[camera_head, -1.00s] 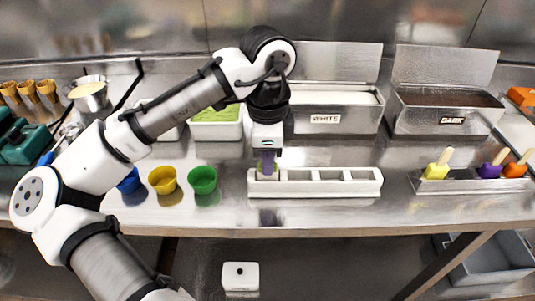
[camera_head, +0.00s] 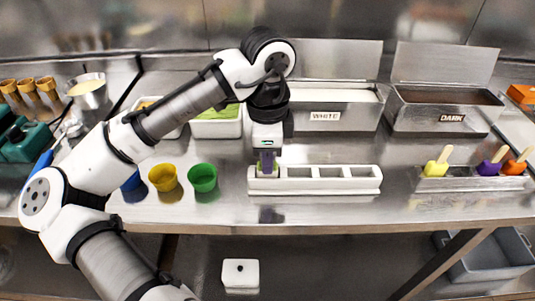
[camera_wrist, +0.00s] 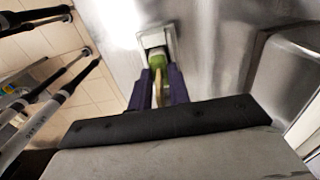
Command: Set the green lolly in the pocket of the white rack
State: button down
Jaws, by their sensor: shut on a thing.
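The white rack (camera_head: 325,187) is a long block with several square pockets, lying on the steel counter. My gripper (camera_head: 267,164) is over its leftmost pocket, pointing down. Its purple fingers are shut on the stick of the green lolly (camera_wrist: 157,57). In the wrist view the green head is at the opening of a pocket in the pale rack end (camera_wrist: 145,37), between my fingers (camera_wrist: 160,88). How deep the head sits is partly hidden. In the head view the fingers cover most of the lolly.
Green (camera_head: 203,178), yellow (camera_head: 163,178) and blue cups stand left of the rack. Behind are metal bins labelled WHITE (camera_head: 330,118) and DARK (camera_head: 440,118). At right a metal tray (camera_head: 460,183) holds yellow, purple and orange lollies. The counter's front strip is clear.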

jog(key=c, duration=1.2)
grip_release()
jog(key=shift+c, duration=0.2)
notch_tip(320, 180, up, 14)
jog(key=shift+f, duration=0.15)
